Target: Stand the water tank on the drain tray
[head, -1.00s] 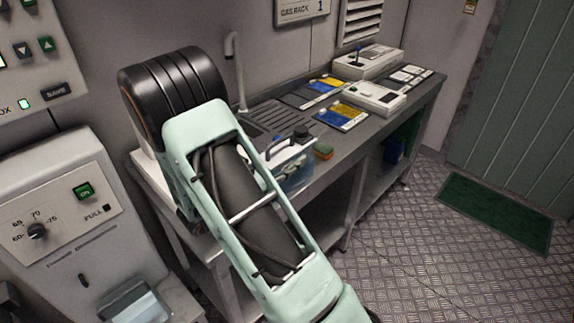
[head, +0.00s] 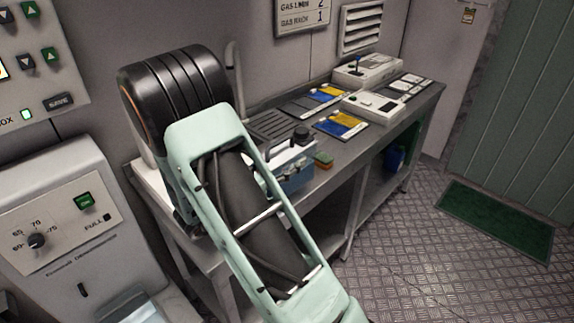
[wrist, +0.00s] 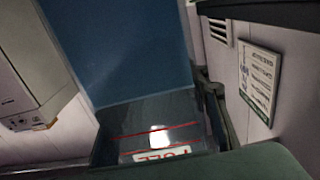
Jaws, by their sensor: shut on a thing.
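The water tank (head: 292,176) is a translucent blue box with a pale lid and a dark round cap. In the head view it is beside my arm at the bench's front side, partly hidden by the arm. In the wrist view the tank (wrist: 160,135) shows red lines and a white FULL label close to the camera. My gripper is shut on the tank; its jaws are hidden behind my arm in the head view. The drain tray (head: 270,124) is a dark ribbed panel on the bench, just behind the tank. I cannot tell the gap between them.
Blue and yellow cards (head: 341,124) and a white device (head: 374,106) lie further right on the bench (head: 345,155). A grey pipe (head: 236,80) rises behind the tray. The dehumidifier (head: 65,210) stands at left.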

